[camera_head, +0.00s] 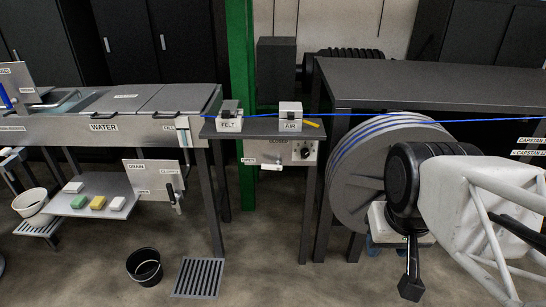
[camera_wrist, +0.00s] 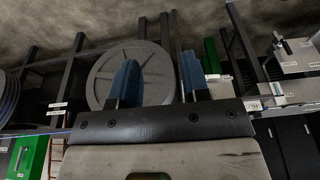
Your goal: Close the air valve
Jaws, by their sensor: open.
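The white box labelled AIR (camera_head: 291,112) stands on a small dark shelf (camera_head: 250,130) in the head view, with a short yellow handle (camera_head: 313,123) at its right side. Below the shelf is a grey panel (camera_head: 300,152) with a CLOSED label, an OPEN label and a small lever (camera_head: 277,166). Which of these handles is the air valve is not clear. My gripper (camera_head: 411,285) hangs at the lower right, well to the right of the AIR box and apart from it. In the wrist view my gripper (camera_wrist: 157,72) has its two blue fingers spread with nothing between them.
A large grey reel (camera_head: 355,180) stands between my arm and the panel. A blue cable (camera_head: 385,117) runs across above the shelf. A FELT box (camera_head: 229,120) stands left of the AIR box. A black bucket (camera_head: 145,268) and a grate (camera_head: 198,278) are on the floor.

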